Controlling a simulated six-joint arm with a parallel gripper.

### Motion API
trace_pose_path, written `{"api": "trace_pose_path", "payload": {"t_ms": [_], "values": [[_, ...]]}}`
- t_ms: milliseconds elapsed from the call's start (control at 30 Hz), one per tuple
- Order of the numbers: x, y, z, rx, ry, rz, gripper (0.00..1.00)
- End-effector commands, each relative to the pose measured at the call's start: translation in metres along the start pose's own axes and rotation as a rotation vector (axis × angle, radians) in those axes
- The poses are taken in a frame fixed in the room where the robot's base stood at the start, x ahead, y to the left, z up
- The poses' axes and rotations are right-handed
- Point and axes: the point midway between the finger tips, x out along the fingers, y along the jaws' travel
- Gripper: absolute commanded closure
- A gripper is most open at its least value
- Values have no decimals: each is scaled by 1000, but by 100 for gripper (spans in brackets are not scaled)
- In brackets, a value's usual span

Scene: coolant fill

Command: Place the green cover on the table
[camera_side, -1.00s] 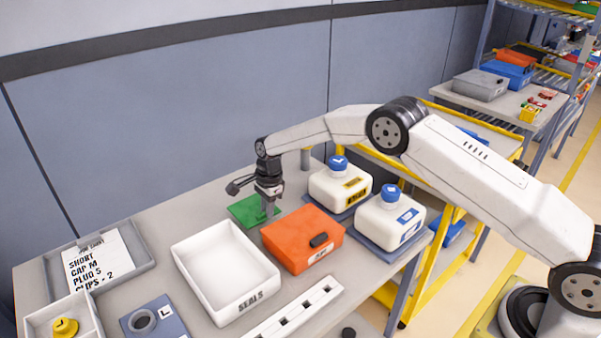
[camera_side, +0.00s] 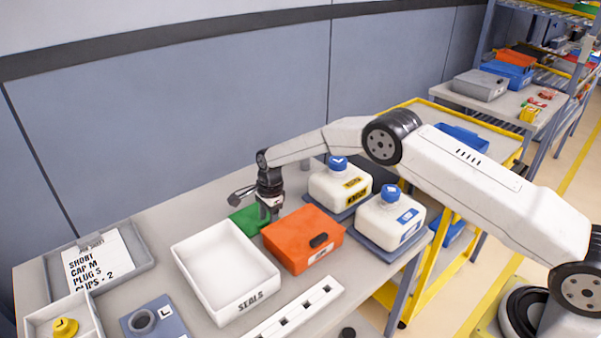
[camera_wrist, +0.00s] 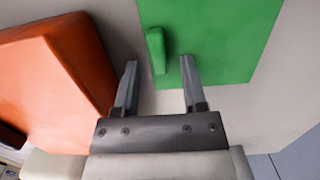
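The green cover (camera_side: 243,221) lies on the table (camera_side: 205,213) between the white bin and the back wall, next to the orange box. In the wrist view the cover (camera_wrist: 225,35) is a flat green plate with a raised green handle (camera_wrist: 157,50) near its left edge. My gripper (camera_wrist: 160,65) is open above the table, with its fingers on either side of the handle's near end and clear gaps in the picture. In the side view my gripper (camera_side: 267,214) hides part of the cover. I cannot tell the exact height of the fingertips.
The orange box (camera_side: 303,238) stands close to the right of my gripper. A white bin marked SEALS (camera_side: 226,270) is in front. Two white jugs with blue caps (camera_side: 340,188) (camera_side: 390,220) stand to the right. Bare table lies left of the cover.

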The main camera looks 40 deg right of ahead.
Motion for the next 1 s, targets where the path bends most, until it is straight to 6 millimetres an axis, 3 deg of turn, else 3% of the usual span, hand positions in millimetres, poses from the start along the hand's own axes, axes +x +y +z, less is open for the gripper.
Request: {"api": "trace_pose_path", "payload": {"t_ms": [267, 467, 1000], "values": [[-2, 0, 0, 0, 0, 0, 46], [-15, -1, 0, 0, 0, -2, 46], [-95, 0, 0, 0, 0, -2, 46]]}}
